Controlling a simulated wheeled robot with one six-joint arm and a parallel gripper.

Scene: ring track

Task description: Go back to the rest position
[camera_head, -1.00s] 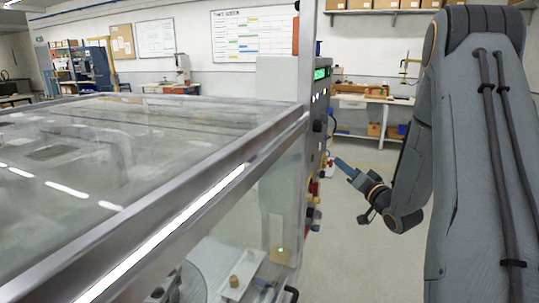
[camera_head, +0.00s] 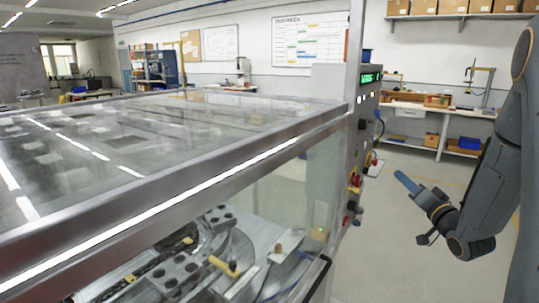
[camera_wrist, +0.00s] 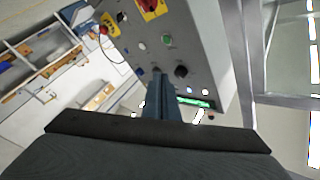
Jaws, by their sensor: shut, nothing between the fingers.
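My gripper (camera_head: 406,182) has blue fingers and is held out in the air at the right of the head view. Its fingers are shut together with nothing between them. It points up and left toward the control panel (camera_head: 366,130), with a gap of floor showing between them in the picture. In the wrist view the shut blue fingers (camera_wrist: 160,88) reach up from the dark gripper body, in front of the grey panel face (camera_wrist: 185,55) with its buttons.
A large glass-topped machine enclosure (camera_head: 190,165) with metal edges fills the left and middle. A workbench (camera_head: 435,112) with bins stands at the back right. A red button (camera_wrist: 150,4) shows on the panel. Floor (camera_head: 385,255) is clear between machine and arm.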

